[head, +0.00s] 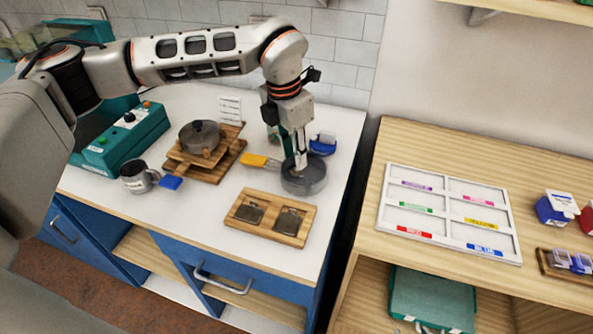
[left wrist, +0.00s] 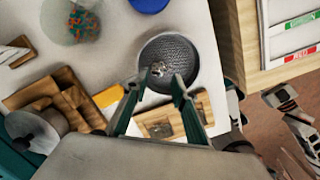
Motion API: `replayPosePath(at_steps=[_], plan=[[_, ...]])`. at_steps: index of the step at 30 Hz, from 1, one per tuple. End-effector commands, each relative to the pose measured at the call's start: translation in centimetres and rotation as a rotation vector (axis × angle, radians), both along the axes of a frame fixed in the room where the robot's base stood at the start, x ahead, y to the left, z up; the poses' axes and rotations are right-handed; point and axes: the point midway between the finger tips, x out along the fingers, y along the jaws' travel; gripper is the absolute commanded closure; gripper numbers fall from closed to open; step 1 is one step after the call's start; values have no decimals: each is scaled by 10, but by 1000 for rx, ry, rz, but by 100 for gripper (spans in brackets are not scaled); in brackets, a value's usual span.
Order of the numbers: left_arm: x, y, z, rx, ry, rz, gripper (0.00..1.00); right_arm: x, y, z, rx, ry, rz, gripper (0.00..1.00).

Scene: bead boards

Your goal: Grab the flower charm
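A small silvery piece, which looks like the flower charm (left wrist: 158,69), lies in a round dark pan (left wrist: 205,60) in the left wrist view. It is too small to make out its petals. In the head view the pan (head: 317,184) has a yellow handle and stands on the white counter; the charm cannot be made out there. My left gripper (head: 300,165) points down into the pan. In the left wrist view its two fingers (left wrist: 161,76) are apart, with the silvery piece near the gap between the tips. I cannot tell whether they touch it.
A wooden tray with two dark squares (head: 270,205) lies in front of the pan. A white labelled sorting board (head: 450,205) lies on the wooden shelf at right.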

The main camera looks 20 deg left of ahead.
Motion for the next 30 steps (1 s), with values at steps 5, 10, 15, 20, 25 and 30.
replayPosePath(at_steps=[5, 10, 15, 20, 25, 30], plan=[[-1, 1, -25, 0, 4, -1, 74, 2, 0, 7, 1, -6, 0, 60], [2, -1, -45, -1, 2, -1, 74, 6, 1, 13, 3, -17, 0, 60], [2, -1, -49, 0, 0, -1, 74, 8, 1, 16, 3, -23, 0, 60], [2, -1, -49, 0, 0, -1, 81, 8, 1, 16, 3, -23, 0, 60], [2, -1, -48, 0, 0, -1, 93, 7, 0, 13, 2, -18, 0, 60], [2, -1, -48, 0, 0, -1, 93, 6, 0, 11, 1, -15, -1, 60]])
